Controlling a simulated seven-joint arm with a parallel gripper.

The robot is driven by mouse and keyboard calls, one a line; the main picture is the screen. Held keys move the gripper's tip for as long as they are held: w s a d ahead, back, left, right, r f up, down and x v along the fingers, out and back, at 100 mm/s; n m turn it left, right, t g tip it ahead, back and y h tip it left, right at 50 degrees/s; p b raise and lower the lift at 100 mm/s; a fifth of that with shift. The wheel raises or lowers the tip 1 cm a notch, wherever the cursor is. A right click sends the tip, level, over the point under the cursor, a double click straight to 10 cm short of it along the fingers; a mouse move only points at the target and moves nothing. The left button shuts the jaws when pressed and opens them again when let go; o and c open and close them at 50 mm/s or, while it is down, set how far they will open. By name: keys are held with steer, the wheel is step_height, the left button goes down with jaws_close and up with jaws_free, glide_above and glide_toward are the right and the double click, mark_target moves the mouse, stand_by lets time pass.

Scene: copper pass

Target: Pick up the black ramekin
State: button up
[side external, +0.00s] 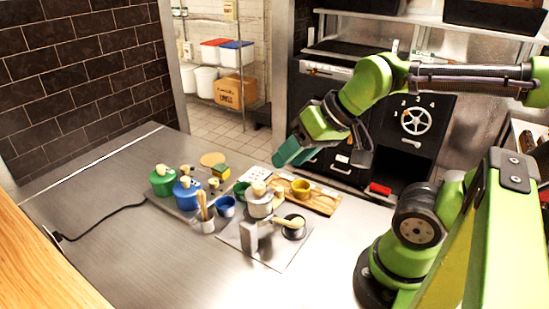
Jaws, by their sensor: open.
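A small round black dish (293,233), which looks like the black ramekin, sits on a pale sheet (272,258) on the metal counter. A pale yellow, handle-like piece crosses its upper left edge; I cannot tell whether it lies on the dish or in front of it. My gripper (288,153), with teal fingers, is raised above the far right edge of the counter. It is open, holds nothing visible and is well apart from the dish.
A grey pot (260,206) and a grey upright block (249,238) stand left of the black dish. Behind it, a yellow cup (300,190) sits on a wooden board (325,204). Green (161,184) and blue (186,195) pots stand farther left. The near-left counter is mostly clear.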

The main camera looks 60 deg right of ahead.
steer(key=o, duration=0.5)
steer(key=w+d+f+n+g+h, duration=0.2)
steer(key=d+f+n+g, duration=0.2)
steer(key=d+f+g, duration=0.25)
steer(key=shift+g, duration=0.35)
steer(key=f, duration=1)
steer(key=shift+w+a+f, duration=0.15)
steer(key=shift+a+f, duration=0.05)
steer(key=shift+f, duration=0.1)
steer(key=shift+a+f, duration=0.15)
steer(key=shift+f, duration=2.45)
